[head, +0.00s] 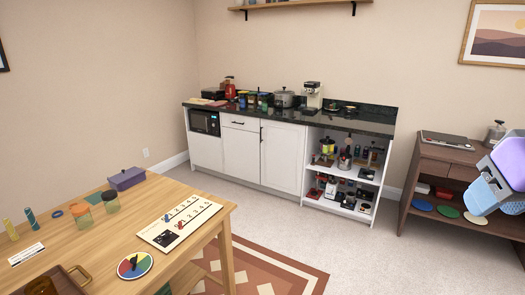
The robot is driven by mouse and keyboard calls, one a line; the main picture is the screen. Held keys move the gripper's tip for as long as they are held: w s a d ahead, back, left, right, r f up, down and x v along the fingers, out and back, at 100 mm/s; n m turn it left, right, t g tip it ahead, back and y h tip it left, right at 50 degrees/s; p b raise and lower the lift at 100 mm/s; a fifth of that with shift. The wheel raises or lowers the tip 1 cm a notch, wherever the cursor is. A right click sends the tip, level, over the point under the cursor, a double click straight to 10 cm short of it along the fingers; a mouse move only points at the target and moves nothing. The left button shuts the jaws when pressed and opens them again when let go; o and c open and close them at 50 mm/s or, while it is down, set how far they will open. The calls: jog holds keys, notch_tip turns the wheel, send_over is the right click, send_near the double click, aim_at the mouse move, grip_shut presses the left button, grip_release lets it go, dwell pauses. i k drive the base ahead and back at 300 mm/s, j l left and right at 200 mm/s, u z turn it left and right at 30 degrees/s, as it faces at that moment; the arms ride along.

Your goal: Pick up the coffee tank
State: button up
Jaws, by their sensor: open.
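I cannot tell for sure which thing is the coffee tank. A white and dark coffee machine (312,94) stands on the black counter towards its right part. A small grey, glassy container with a dark top (495,131) stands on the brown cabinet at the right, partly hidden by my arm. My gripper (482,194), purple and blue, is in the air at the right edge, in front of the cabinet. It is open, and nothing shows in it. Its fingertips are hard to make out.
The brown cabinet (462,155) also bears a flat dark device. The counter (355,124) holds a pot and jars, above crowded open shelves (315,184). A wooden table (215,215) with games and jars fills the lower left.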

aim_at(304, 95)
jog(key=i, duration=2)
jog(key=i+u, duration=0.15)
jog(key=i, duration=0.4)
jog(key=i+l+u, duration=0.1)
jog(key=i, duration=0.45)
jog(key=i+l+u, duration=0.15)
jog(key=i, duration=0.4)
jog(key=i+l+u, duration=0.15)
jog(key=i+l, duration=0.15)
jog(key=i, duration=0.25)
